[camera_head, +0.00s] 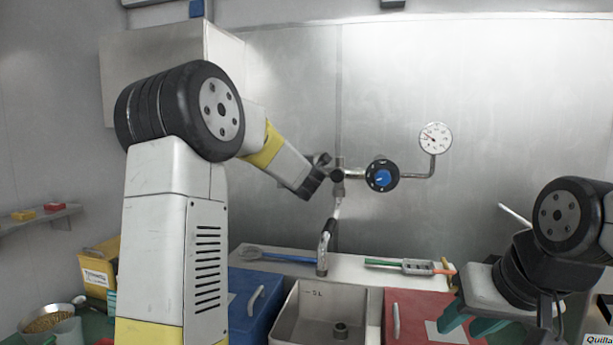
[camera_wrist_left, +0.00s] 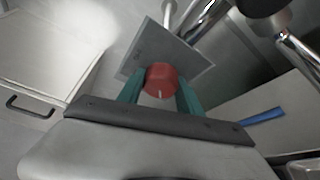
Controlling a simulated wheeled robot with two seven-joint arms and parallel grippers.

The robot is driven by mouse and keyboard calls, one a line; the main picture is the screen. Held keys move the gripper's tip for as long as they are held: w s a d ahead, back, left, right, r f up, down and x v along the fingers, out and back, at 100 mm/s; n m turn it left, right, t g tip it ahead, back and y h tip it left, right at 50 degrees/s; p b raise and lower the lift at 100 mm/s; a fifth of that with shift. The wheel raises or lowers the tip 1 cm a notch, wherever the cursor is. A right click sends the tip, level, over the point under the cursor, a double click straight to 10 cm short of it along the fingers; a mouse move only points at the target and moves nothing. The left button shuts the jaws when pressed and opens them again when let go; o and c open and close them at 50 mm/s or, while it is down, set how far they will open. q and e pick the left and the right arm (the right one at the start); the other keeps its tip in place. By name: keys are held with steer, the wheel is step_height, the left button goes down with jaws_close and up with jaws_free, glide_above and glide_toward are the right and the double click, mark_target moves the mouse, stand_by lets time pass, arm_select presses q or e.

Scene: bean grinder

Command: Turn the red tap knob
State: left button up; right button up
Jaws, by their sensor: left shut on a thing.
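The red tap knob (camera_wrist_left: 162,79) shows in the left wrist view, round with a pale mark on its face, in front of a square grey plate (camera_wrist_left: 168,52). My left gripper (camera_wrist_left: 160,92) has its teal fingers on both sides of the knob and is shut on it. In the head view my left arm covers the knob and the fingers. The tap's metal spout (camera_head: 327,243) hangs over the sink (camera_head: 300,320), and a blue knob (camera_head: 382,176) sits to its right. My right gripper (camera_head: 468,322) is open and empty at the lower right.
A pressure gauge (camera_head: 435,138) is on the wall pipe. A blue box (camera_head: 258,305) and a red box (camera_head: 412,310) flank the sink. A blue wrench (camera_head: 280,256) and a green-handled tool (camera_head: 395,265) lie on the ledge behind.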

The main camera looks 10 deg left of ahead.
arm_select(q)
steer(key=shift+f+n+g+h, duration=0.15)
steer(key=shift+n+g+h, duration=0.6)
steer(key=shift+n, duration=0.95)
steer(key=o, duration=1.4)
steer(key=shift+c, duration=0.2)
steer(key=shift+s, duration=0.1)
steer(key=v, duration=0.7)
steer(key=shift+s, duration=0.3)
steer(key=shift+d, duration=0.15)
